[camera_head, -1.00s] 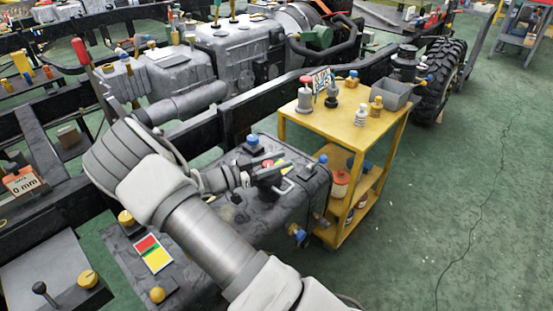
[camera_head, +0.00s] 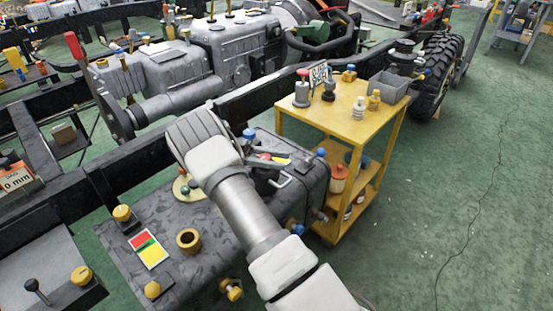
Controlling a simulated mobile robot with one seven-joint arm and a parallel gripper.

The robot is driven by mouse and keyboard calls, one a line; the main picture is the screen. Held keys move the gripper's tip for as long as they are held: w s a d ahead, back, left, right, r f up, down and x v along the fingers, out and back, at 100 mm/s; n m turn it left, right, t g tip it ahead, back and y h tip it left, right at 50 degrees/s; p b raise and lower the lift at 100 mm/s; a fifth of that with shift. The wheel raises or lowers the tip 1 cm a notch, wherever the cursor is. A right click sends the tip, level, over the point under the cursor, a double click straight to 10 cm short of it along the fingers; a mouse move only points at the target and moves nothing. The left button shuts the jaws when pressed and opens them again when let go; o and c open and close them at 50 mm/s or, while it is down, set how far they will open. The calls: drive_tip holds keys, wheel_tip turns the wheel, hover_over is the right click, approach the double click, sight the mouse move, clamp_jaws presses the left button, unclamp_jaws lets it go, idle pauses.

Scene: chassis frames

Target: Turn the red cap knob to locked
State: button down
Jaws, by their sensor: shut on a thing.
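The dark tank (camera_head: 300,195) in the middle carries a label plate with red and yellow fields (camera_head: 280,160) and a blue-topped fitting (camera_head: 249,134). My arm reaches over the tank from the lower right. My gripper (camera_head: 262,165) is at the tank's top beside the label, mostly hidden behind my arm's wrist. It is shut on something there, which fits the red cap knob. The knob itself is covered, so its angle cannot be read. The small red patch by the gripper may be label or knob.
A yellow cart (camera_head: 330,125) with bottles stands close right of the tank. A black frame rail runs behind. The green floor at right is clear.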

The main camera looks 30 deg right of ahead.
idle(0.4)
drive_tip(key=shift+c, duration=2.2)
unclamp_jaws()
drive_tip(key=shift+r, duration=0.1)
drive_tip(key=r+p, duration=0.1)
drive_tip(key=r, duration=0.2)
drive_tip(key=r+p, duration=0.1)
drive_tip(key=shift+s+d+r+p, duration=0.2)
drive_tip(key=shift+s+r+p, duration=0.1)
drive_tip(key=shift+r, duration=0.1)
drive_tip(key=s+d+r+p, duration=0.3)
drive_tip(key=s+d+r, duration=0.3)
drive_tip(key=s+d, duration=0.2)
